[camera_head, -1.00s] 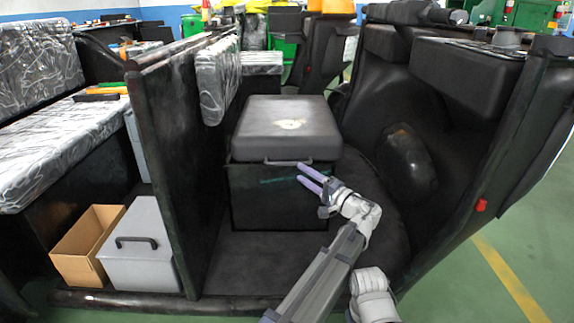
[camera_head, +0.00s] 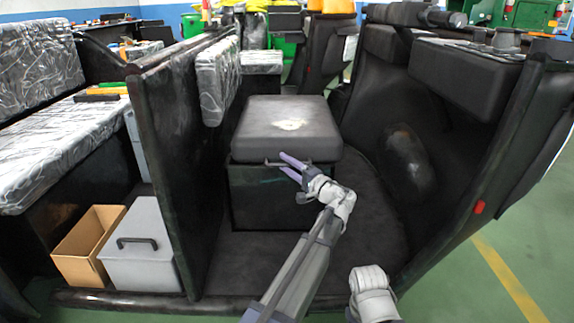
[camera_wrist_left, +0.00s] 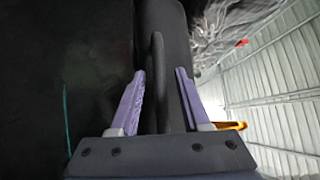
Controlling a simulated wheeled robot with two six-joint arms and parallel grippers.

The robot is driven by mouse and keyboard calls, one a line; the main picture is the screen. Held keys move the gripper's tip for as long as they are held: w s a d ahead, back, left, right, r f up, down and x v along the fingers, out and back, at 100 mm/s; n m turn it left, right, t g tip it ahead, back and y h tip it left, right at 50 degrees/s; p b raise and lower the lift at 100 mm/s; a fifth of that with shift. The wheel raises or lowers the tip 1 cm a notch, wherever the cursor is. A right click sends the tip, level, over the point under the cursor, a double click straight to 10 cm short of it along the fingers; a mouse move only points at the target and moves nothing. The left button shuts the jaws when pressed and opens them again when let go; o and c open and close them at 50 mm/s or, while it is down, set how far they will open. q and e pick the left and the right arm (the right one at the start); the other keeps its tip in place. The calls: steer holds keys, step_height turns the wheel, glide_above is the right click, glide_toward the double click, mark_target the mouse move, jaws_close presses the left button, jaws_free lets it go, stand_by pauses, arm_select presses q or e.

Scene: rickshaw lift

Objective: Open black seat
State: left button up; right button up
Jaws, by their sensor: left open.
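The black seat (camera_head: 287,122) is a padded cushion lying flat and closed on a dark box (camera_head: 262,195) in the middle of the head view. A thin handle (camera_head: 275,163) runs along its front edge. My left gripper (camera_head: 285,163) is at the right part of this handle. In the left wrist view the two purple fingers (camera_wrist_left: 158,90) are open, with the handle (camera_wrist_left: 158,70) between them and the seat edge behind. A gap shows beside the fingers, and I cannot tell whether either touches.
A dark partition (camera_head: 170,160) stands left of the seat box. A curved black wall (camera_head: 440,150) rises on the right. A cardboard box (camera_head: 88,245) and a grey lidded box (camera_head: 143,250) sit at the lower left. The floor before the seat is clear.

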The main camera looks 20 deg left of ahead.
arm_select(q)
jaws_close()
stand_by(1.4)
